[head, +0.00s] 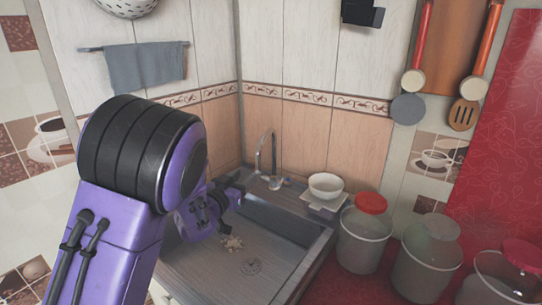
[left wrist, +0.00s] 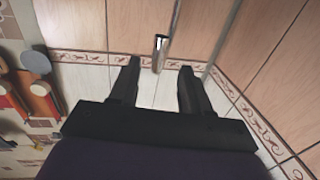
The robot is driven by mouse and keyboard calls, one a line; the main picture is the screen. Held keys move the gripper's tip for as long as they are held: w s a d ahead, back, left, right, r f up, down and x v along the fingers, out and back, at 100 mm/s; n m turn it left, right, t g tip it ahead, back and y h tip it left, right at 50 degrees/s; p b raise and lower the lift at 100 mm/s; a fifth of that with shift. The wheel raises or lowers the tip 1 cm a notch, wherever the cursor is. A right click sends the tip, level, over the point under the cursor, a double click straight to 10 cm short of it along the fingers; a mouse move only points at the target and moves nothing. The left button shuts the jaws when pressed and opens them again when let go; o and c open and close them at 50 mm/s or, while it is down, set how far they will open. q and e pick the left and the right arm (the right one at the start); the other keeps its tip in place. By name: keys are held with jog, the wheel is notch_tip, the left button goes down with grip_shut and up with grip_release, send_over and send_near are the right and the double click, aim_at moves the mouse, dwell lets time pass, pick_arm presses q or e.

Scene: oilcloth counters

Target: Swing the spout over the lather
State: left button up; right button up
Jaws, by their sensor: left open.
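The metal tap's arched spout (head: 268,136) rises at the back corner of the sink (head: 190,268). A small pale patch of lather (head: 231,243) lies on the sink floor, left of and nearer than the spout. My left gripper (head: 236,190) is open and empty, left of the tap, and partly hidden by my own purple arm. In the left wrist view my left gripper (left wrist: 159,68) has its two dark fingers apart. A shiny metal piece, apparently the spout's end (left wrist: 160,50), shows between and just beyond the fingertips; I cannot tell whether they touch. My right gripper is not in view.
A white bowl (head: 326,185) stands right of the tap at the back of the counter. Several clear containers, one being this red-topped jar (head: 362,243), stand right of the sink. Tiled walls close the corner; a grey towel (head: 146,66) hangs on the left wall.

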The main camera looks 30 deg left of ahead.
aim_at(258, 161)
pick_arm(q)
jog(key=w+p, duration=0.1)
jog(key=w, duration=0.1)
jog(key=w+r+p, duration=0.1)
jog(key=w, duration=0.1)
jog(key=shift+w+a+r, duration=0.1)
jog(key=shift+a+r, duration=0.05)
jog(key=shift+a, duration=0.05)
jog(key=w, duration=0.2)
jog(key=w+p, duration=0.1)
jog(key=w+f, duration=0.1)
jog(key=w, duration=0.1)
jog(key=shift+w+a, duration=0.25)
jog(key=shift+w, duration=0.1)
jog(key=shift+s+r, duration=0.15)
jog(key=shift+r, duration=0.05)
jog(key=shift+f, duration=0.1)
grip_shut()
